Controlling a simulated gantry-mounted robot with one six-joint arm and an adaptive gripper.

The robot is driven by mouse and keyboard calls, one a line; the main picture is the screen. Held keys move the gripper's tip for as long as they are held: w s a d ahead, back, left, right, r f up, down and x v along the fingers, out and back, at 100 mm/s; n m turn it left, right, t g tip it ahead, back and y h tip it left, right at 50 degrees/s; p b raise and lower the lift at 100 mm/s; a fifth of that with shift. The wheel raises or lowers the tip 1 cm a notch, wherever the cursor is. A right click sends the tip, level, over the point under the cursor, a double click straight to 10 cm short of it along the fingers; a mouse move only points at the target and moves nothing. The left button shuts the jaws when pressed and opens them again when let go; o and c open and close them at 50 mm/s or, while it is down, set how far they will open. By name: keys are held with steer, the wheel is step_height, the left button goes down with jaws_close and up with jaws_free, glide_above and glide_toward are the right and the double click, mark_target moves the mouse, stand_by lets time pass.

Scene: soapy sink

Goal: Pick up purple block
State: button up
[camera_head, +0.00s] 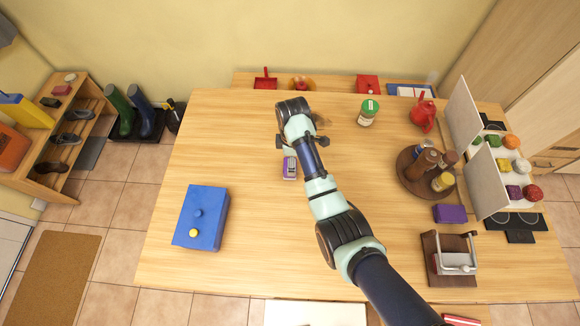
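A plain purple block (450,214) lies flat on the wooden table at the right, between the round brown tray and the stand with a metal handle. My arm reaches from the bottom right to the table's upper middle. My gripper (301,141) is at its far end, well to the left of the block and apart from it. Dark parts show on both sides of the wrist, but the arm covers most of the gripper and its fingertips are unclear. A small purple and grey item (290,168), perhaps a toy car, shows just below the wrist.
The brown tray (408,181) holds bottles close above the block. A white rack (496,170) with colourful produce and upright panels stands right of it. The handled stand (449,260) is below. A blue box (202,217) lies left. The table's middle left is clear.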

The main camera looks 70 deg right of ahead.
step_height(320, 180, down, 5)
steer(key=shift+a+f+b, duration=0.1)
steer(key=shift+b, duration=0.2)
steer(key=c, duration=1.3)
steer(key=shift+o, duration=0.2)
step_height(320, 180, up, 20)
steer(key=p, duration=0.8)
steer(key=shift+p, duration=0.4)
